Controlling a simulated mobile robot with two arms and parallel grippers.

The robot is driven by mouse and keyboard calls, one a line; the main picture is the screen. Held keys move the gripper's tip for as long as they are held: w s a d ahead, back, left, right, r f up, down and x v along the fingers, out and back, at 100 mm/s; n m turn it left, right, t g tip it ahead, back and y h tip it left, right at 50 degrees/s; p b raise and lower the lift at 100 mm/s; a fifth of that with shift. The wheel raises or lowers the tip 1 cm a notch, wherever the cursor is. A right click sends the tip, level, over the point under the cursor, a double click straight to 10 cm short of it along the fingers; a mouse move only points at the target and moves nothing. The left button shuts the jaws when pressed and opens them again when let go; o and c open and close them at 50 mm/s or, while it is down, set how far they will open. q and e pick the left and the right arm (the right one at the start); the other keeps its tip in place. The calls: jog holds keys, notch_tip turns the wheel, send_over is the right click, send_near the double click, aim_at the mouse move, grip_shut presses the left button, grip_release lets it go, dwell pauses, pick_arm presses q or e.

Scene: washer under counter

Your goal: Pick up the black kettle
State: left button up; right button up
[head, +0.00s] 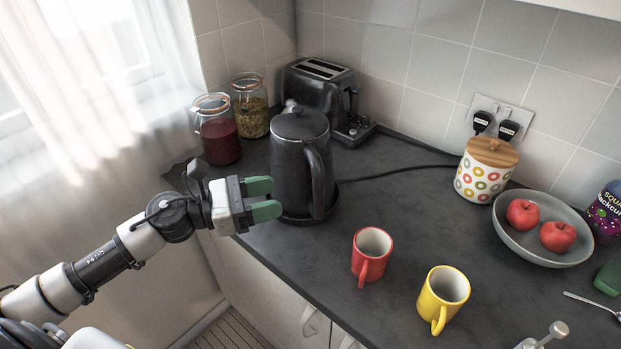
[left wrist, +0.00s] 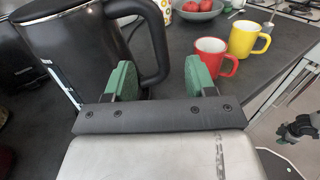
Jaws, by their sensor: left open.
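The black kettle (head: 292,165) stands upright on its base on the dark counter, with its handle on the right side. My left gripper (head: 268,199) is open and empty at the kettle's left front, fingertips close to its body. In the left wrist view, the kettle (left wrist: 75,55) fills the upper left. Its handle shows between the two green fingers (left wrist: 158,78) in the picture; I cannot tell whether it lies between them in depth. A dark gripper (left wrist: 303,130), apparently my right one, shows small at the right edge of the left wrist view, with its jaws unclear.
A red mug (head: 369,262) and a yellow mug (head: 437,303) stand right of the kettle. A toaster (head: 318,95) and two jars (head: 218,138) are close behind it. A spotted canister (head: 478,180) and a bowl of apples (head: 510,238) are farther right. The counter's front edge is near my arm.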

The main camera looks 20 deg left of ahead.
aim_at(320, 182)
pick_arm(q)
jog(key=p+x, duration=0.2)
jog(key=x, duration=0.2)
jog(key=p+x, duration=0.3)
jog(key=x, duration=0.2)
jog(key=shift+w+r, duration=0.2)
jog(key=shift+w, duration=0.05)
jog(key=shift+w+d+f+p, duration=0.15)
jog(key=shift+w+d+p, duration=0.15)
jog(key=shift+d, duration=0.2)
jog(key=shift+s+a, duration=0.1)
jog(key=shift+c, duration=1)
grip_shut()
